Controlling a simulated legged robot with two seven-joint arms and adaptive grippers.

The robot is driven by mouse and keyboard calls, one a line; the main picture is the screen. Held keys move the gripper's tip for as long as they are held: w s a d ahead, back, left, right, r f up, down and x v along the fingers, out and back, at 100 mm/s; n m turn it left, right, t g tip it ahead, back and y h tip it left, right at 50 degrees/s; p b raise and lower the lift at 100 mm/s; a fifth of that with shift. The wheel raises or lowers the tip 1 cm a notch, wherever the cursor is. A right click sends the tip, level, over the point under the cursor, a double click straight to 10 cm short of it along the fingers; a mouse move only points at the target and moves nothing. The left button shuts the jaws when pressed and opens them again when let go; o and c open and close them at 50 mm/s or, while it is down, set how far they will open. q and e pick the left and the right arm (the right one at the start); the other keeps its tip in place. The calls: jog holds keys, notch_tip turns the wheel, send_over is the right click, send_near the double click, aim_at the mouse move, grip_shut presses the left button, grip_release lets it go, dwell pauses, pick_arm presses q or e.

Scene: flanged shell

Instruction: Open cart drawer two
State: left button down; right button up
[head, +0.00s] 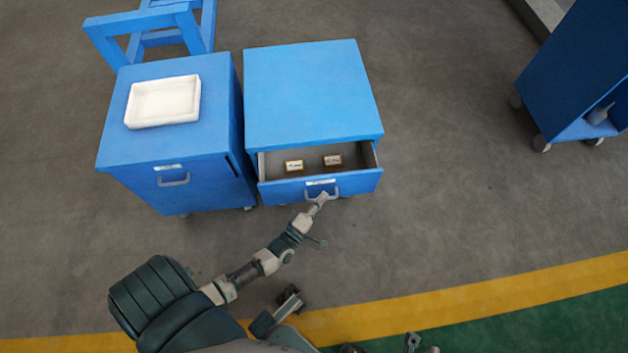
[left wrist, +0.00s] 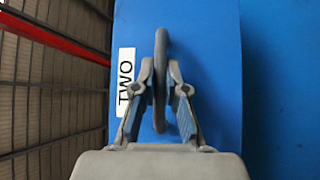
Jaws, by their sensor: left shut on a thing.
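The blue drawer cart (head: 310,90) stands in the middle of the head view. My left gripper (head: 320,199) is at the handle on the drawer front. In the left wrist view, my left gripper (left wrist: 160,100) is shut on the grey handle (left wrist: 161,50), beside a white label reading TWO (left wrist: 125,80). The right gripper cannot be clearly made out; only small dark parts of my body show at the bottom of the head view.
A second blue cart (head: 205,190) with a closed drawer stands close on the left, with a white tray (head: 165,121) on top. A blue frame (head: 165,20) is behind it. Another blue cart (head: 575,70) stands at far right. The floor right of the open drawer is clear.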

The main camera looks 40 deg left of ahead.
pick_arm(q)
jog(key=s+d+p, duration=0.1)
jog(key=s+d, duration=0.8)
jog(key=shift+d+f+p, duration=0.25)
jog(key=shift+p, duration=0.1)
pick_arm(e)
jog(key=w+g, duration=0.1)
jog(key=w+f+n+g+y, duration=0.1)
jog(key=w, duration=0.1)
jog(key=w+a+f+n+g, duration=0.1)
jog(key=g, duration=0.1)
jog(key=shift+w+a+y, duration=0.1)
jog(key=shift+w+y, duration=0.25)
jog(key=shift+y, duration=0.05)
pick_arm(q)
jog(key=c, duration=1.3)
grip_release()
jog(key=shift+o, duration=0.5)
jog(key=s+f, duration=0.1)
jog(key=s, duration=1)
jog(key=shift+s+d+f, duration=0.3)
jog(key=shift+s+d, duration=0.05)
jog(key=shift+s, duration=0.05)
pick_arm(e)
jog(key=shift+s+a+r, duration=0.1)
jog(key=shift+a+r, duration=0.05)
jog(key=shift+a, duration=0.1)
